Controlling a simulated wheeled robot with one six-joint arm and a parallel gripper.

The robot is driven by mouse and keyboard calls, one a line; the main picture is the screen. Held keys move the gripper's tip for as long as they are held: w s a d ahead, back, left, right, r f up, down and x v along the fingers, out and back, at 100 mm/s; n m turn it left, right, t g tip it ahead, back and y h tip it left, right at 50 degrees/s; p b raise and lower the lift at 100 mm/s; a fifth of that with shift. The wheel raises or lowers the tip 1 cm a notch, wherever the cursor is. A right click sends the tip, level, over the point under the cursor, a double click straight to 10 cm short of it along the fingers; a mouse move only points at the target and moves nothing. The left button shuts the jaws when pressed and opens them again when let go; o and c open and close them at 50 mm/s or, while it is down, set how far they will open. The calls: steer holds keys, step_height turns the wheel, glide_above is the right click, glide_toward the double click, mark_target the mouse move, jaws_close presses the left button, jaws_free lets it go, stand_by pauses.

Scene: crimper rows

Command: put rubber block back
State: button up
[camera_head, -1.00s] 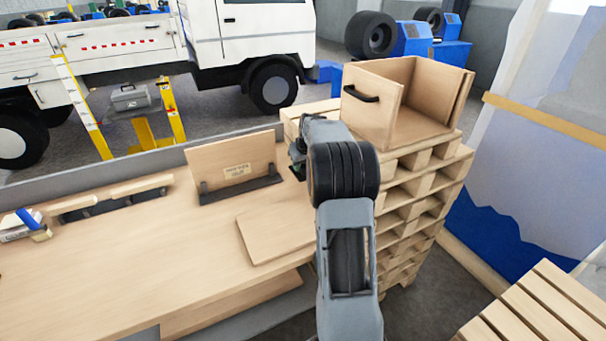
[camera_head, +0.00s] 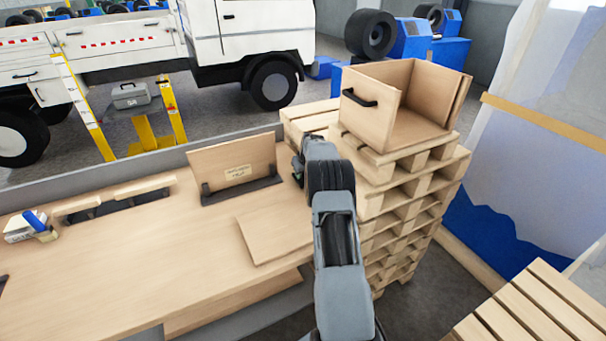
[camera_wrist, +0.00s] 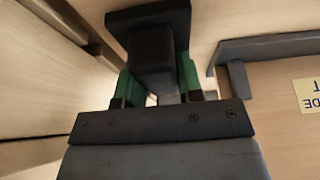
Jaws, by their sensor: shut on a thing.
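My gripper (camera_wrist: 150,95) shows in the wrist view with green pads on both fingers. It is shut on a dark rubber block (camera_wrist: 152,60), which has a wider black end. In the head view my gripper (camera_head: 298,167) is at the right end of the workbench, beside the upright wooden board (camera_head: 225,160). The block cannot be made out there, as my arm and wrist hide most of it. In the wrist view the black board holder (camera_wrist: 265,48) and part of a label (camera_wrist: 311,92) lie to the right of the block.
The wooden workbench (camera_head: 130,265) has a flat board (camera_head: 268,240) lying near its right end. A black rack (camera_head: 115,203) and a small white-and-blue item (camera_head: 30,226) are to the left. An open wooden box (camera_head: 370,120) stands on stacked pallets (camera_head: 410,200) at the right.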

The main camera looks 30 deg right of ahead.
steer(key=shift+f, duration=0.45)
steer(key=shift+f, duration=0.15)
steer(key=o, duration=0.9)
